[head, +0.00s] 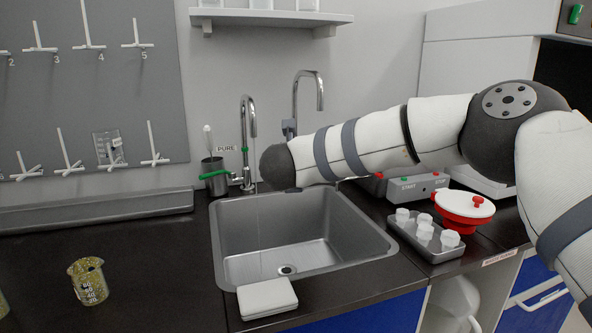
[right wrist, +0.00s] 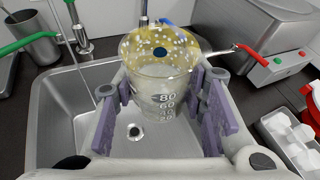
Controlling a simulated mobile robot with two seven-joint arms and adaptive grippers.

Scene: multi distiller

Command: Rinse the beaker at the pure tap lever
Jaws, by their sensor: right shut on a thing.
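My right gripper (right wrist: 160,104) is shut on a clear beaker (right wrist: 158,92) with white graduations, held between its purple pads over the sink. Yellowish film and pale spots coat the beaker's glass. In the head view, my right arm hides the gripper and this beaker. The tap marked PURE (head: 248,130) stands behind the sink's left part; its green lever (head: 216,173) points left and also shows in the right wrist view (right wrist: 16,46). A thin stream appears to fall from this tap, left of the beaker and apart from it. My left gripper is out of view.
The steel sink (head: 232,262) has a drain near its front. A second tap (head: 309,76) stands further right. Another yellow-speckled beaker (head: 88,282) stands on the left counter. A white-lidded box (head: 267,298) sits at the front rim, and a tray of white pieces (head: 430,246) at right.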

